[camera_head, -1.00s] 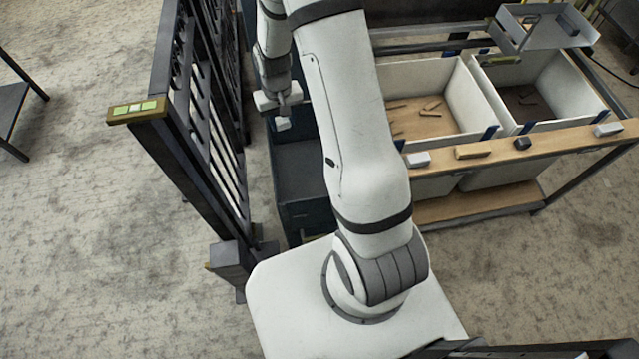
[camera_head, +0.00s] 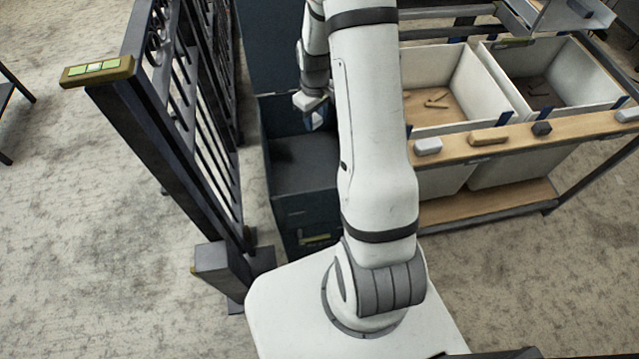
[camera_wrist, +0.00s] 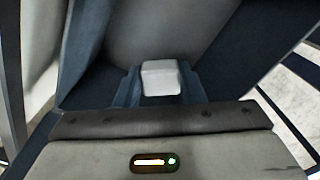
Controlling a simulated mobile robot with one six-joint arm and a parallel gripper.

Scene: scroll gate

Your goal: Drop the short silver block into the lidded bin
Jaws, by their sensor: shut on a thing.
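A short silver-white block (camera_wrist: 160,77) shows between the fingers of my gripper (camera_wrist: 162,88) in the wrist view. The fingers are shut on it. In the head view my gripper (camera_head: 315,112) hangs over the back part of the dark blue bin (camera_head: 305,207), and the block is too small there to make out clearly. The bin's lid (camera_head: 272,45) stands raised at its back, so the top is open. The bin's dark interior shows below and left of my arm. My arm hides the bin's right side.
A black barred gate (camera_head: 205,110) with a lit panel (camera_head: 97,71) stands close left of the bin. On the right, a wooden shelf (camera_head: 450,149) carries a silver block (camera_head: 428,146), wooden block (camera_head: 489,137) and dark block (camera_head: 541,128). White crates (camera_head: 455,88) stand behind it.

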